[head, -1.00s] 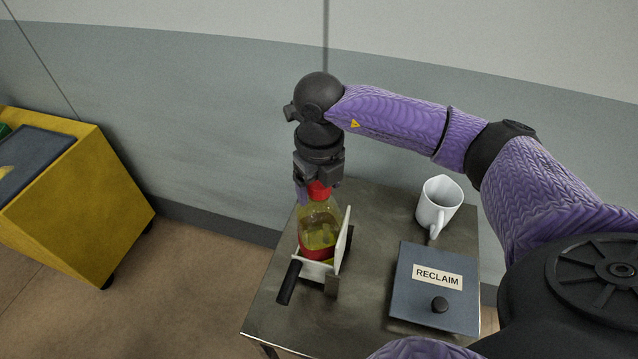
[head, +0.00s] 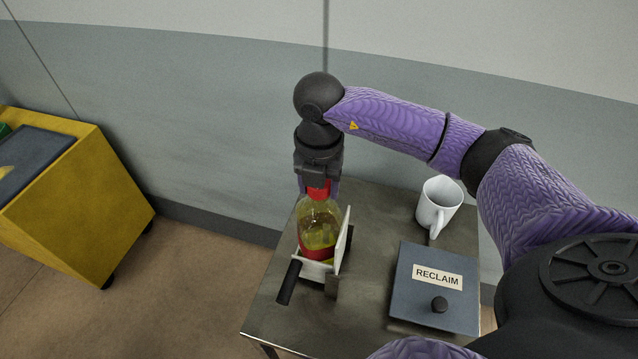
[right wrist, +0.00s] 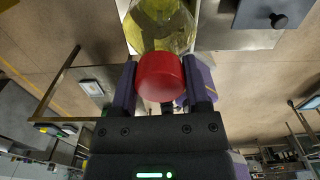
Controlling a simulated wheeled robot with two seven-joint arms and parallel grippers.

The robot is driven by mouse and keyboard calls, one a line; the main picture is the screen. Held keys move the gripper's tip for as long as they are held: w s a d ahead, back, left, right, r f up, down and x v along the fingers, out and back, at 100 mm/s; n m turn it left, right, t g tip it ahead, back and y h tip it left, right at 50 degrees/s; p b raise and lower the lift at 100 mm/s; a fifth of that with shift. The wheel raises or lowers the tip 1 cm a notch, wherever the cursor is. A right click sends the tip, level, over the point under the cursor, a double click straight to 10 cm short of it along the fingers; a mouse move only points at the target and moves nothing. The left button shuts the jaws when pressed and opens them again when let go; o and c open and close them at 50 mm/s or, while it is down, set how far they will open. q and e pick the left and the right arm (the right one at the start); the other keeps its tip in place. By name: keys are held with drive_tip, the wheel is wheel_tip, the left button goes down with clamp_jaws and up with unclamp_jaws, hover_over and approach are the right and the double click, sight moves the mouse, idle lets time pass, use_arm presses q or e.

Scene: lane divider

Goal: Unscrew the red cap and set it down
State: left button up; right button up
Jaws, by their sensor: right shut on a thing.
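The red cap (head: 318,190) sits at the top of a clear bottle (head: 320,226) that holds yellow liquid and has a red band low down. The bottle stands upright in a white clamp-like holder (head: 343,240) with a black handle. My right gripper (head: 318,188) comes down from above and is shut on the cap. In the right wrist view the cap (right wrist: 160,77) lies between the two purple fingers, with the bottle (right wrist: 160,28) beyond it. Whether the cap is still on the thread cannot be told. My left gripper is not in view.
A white mug (head: 437,207) stands at the back right of the metal table (head: 380,205). A dark blue box labelled RECLAIM (head: 420,300), with a black knob, lies at the front right. A yellow bin (head: 80,205) stands on the floor at left.

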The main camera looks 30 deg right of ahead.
drive_tip(key=n, duration=1.1)
drive_tip(key=o, duration=0.9)
drive_tip(key=shift+m, duration=0.9)
drive_tip(key=m, duration=1)
drive_tip(key=c, duration=0.8)
drive_tip(key=n, duration=0.4)
drive_tip(key=shift+r, duration=0.1)
drive_tip(key=n, duration=0.3)
drive_tip(key=shift+r, duration=0.15)
drive_tip(key=shift+r+p, duration=1.7)
drive_tip(key=shift+r, duration=0.4)
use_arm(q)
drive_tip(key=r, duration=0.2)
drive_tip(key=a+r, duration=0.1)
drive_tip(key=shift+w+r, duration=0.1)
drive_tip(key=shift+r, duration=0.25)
